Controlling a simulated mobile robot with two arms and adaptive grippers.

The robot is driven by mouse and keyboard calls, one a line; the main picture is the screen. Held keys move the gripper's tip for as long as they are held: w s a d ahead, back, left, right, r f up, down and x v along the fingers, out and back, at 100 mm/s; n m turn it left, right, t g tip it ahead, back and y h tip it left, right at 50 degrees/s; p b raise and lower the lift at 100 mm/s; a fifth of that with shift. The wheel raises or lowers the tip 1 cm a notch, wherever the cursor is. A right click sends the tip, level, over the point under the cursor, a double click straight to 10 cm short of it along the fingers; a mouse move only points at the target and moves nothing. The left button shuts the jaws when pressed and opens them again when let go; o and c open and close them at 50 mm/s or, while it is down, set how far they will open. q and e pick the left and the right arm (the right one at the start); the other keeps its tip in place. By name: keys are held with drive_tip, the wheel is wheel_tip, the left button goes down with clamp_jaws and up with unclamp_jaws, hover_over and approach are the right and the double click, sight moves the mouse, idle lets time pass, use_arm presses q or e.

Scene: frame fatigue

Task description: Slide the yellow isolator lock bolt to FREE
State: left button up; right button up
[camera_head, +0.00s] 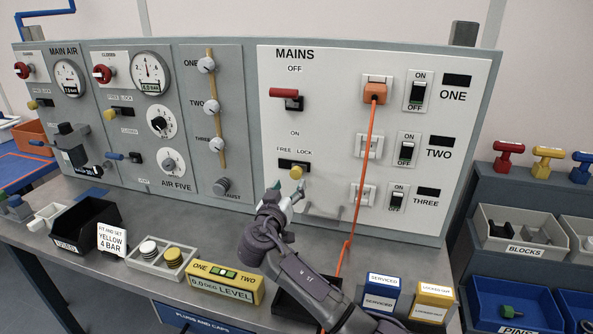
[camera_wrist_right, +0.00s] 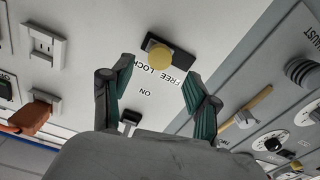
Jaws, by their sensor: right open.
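The yellow isolator lock bolt knob (camera_head: 297,172) stands at the right, LOCK end of a short black slot (camera_head: 285,163) on the white MAINS panel. The FREE and LOCK labels are above the slot. In the right wrist view, which is turned over, the yellow knob (camera_wrist_right: 161,57) shows ahead, between and beyond the fingertips. My right gripper (camera_head: 288,190) is open and empty, just below the knob in the head view. Its fingers (camera_wrist_right: 159,78) spread either side of the labels, apart from the knob. My left gripper is not in view.
A red-handled switch (camera_head: 286,94) sits above the slot, at OFF. An orange cable (camera_head: 366,140) hangs from a plug (camera_head: 375,93) to the right of my right gripper. A yellow level (camera_head: 225,282) and several trays stand on the bench below the panel.

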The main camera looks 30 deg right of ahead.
sight(295, 175)
drive_tip(key=x, duration=0.4)
drive_tip(key=shift+p, duration=0.3)
drive_tip(key=x, duration=0.3)
drive_tip(key=shift+w+d, duration=0.15)
drive_tip(key=shift+c, duration=0.7)
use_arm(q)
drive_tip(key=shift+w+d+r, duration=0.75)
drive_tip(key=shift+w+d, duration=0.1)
use_arm(e)
clamp_jaws()
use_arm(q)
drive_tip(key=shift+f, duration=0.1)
use_arm(e)
drive_tip(key=shift+f, duration=0.1)
